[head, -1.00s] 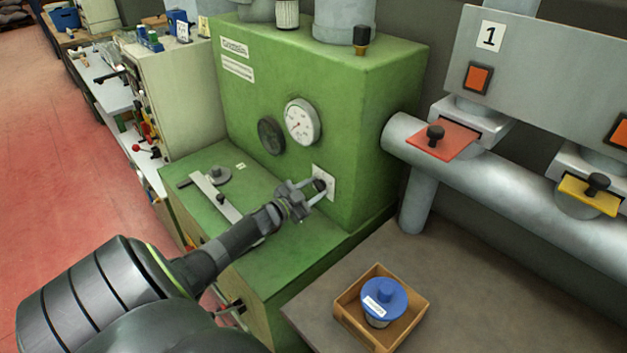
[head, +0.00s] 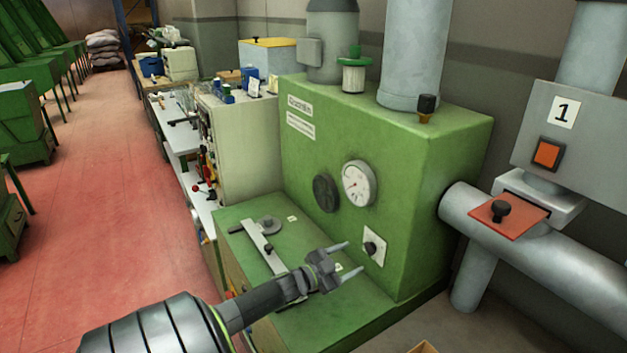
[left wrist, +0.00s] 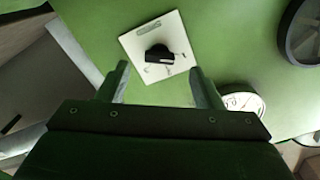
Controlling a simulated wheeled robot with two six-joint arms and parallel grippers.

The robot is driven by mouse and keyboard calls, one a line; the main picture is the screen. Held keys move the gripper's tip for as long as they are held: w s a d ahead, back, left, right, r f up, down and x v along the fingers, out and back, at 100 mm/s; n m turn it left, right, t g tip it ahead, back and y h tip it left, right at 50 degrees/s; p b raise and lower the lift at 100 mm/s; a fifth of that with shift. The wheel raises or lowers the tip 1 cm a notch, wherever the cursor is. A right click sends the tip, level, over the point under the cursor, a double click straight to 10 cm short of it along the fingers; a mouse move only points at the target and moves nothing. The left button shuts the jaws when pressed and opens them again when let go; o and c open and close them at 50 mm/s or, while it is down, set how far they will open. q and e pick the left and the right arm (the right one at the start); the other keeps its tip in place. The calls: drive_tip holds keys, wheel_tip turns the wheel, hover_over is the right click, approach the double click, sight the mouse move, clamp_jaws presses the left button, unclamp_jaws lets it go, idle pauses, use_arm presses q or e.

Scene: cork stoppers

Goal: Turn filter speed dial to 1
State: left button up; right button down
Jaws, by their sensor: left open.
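The filter speed dial is a small black knob (head: 370,247) on a white plate (head: 379,256), low on the front of the green machine (head: 420,200). In the left wrist view the black knob (left wrist: 159,54) sits on its white plate (left wrist: 140,60), ahead of and between my fingers. Marks on the plate are too small to read. My left gripper (head: 350,260) is open and empty, a short way in front of the plate and apart from the knob. It also shows in the left wrist view (left wrist: 160,82). My right gripper is not in view.
A round gauge (head: 358,184) and a black disc (head: 326,193) are above the dial. A green ledge (head: 330,318) with a metal bar (head: 264,246) lies below. A grey pipe (head: 560,248) with a red slide plate (head: 508,219) runs at right.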

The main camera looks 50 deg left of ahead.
use_arm(q)
drive_tip(key=s+a, duration=0.1)
drive_tip(key=s, duration=1.1)
drive_tip(key=shift+b, duration=0.35)
drive_tip(key=shift+w, duration=0.1)
